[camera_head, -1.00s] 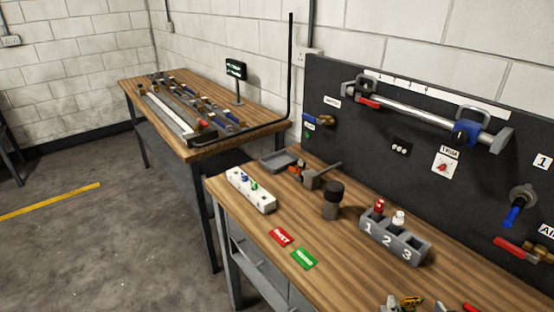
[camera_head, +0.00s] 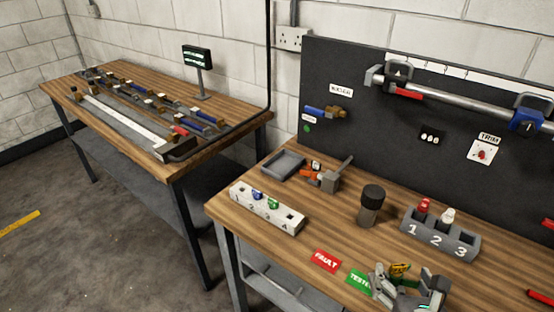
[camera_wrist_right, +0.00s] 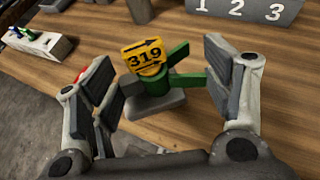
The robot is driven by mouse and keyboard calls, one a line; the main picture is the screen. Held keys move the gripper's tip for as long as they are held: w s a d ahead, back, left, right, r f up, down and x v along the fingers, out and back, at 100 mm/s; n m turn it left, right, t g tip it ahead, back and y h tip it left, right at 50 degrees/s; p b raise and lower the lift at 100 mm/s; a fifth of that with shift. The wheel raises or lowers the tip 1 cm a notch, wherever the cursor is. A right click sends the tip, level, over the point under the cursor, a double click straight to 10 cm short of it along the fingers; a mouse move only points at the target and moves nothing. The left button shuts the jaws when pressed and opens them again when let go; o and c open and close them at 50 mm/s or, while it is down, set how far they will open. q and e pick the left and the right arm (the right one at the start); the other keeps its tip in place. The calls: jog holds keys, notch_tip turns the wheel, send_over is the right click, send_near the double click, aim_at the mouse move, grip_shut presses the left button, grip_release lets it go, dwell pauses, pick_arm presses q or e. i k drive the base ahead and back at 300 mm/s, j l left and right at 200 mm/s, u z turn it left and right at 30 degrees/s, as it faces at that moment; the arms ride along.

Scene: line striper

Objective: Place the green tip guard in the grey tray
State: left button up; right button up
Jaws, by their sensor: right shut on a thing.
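In the head view my right gripper (camera_head: 410,288) is at the bottom, over the near bench edge. The grey tray (camera_head: 284,164) lies at the bench's back left corner and looks empty. My left gripper is not in view.
Between gripper and tray stand a dark capped cylinder (camera_head: 370,205), a numbered white block (camera_head: 266,209) and a grey clamp-like part (camera_head: 331,177). A grey 1-2-3 holder (camera_head: 440,237) stands behind the gripper. Red (camera_head: 326,260) and green (camera_head: 360,282) cards lie near the front edge.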

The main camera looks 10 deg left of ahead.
aim_at(279, 171)
jog(key=i+j+z, duration=0.2)
jog(key=j+z, duration=0.2)
jog(key=j, duration=1.2)
jog(key=j+z, duration=0.4)
jog(key=j, duration=1.2)
jog(key=i+j+z, duration=0.15)
jog(key=j, duration=0.4)
jog(key=i+j+z, duration=0.2)
jog(key=j, duration=0.35)
jog(key=j+z, duration=0.15)
jog(key=j, duration=0.4)
jog(key=i+j+z, duration=0.25)
jog(key=i+j, duration=0.2)
jog(key=j, duration=0.1)
